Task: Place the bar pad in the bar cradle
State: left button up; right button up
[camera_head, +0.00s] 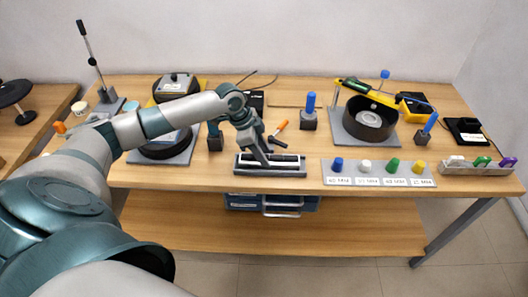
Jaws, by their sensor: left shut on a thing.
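The bar cradle (270,173) is a long grey block near the table's front edge, left of the labelled peg board. The gripper hides part of the pad, and I cannot tell whether the pad is fully seated or slightly above the cradle. My right gripper is not in view.
The peg board (378,181) with coloured knobs stands just right of the cradle. A round black pan (369,118) on a grey base is behind it. A blue-handled tool in a block (309,118) and an orange-handled screwdriver (280,126) are behind the cradle. Bare wood shows left of it.

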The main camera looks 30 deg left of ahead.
pick_arm(q)
jog(key=o, duration=1.3)
jog(key=shift+r, duration=0.1)
jog(key=b+v, duration=0.3)
jog(key=v, duration=0.9)
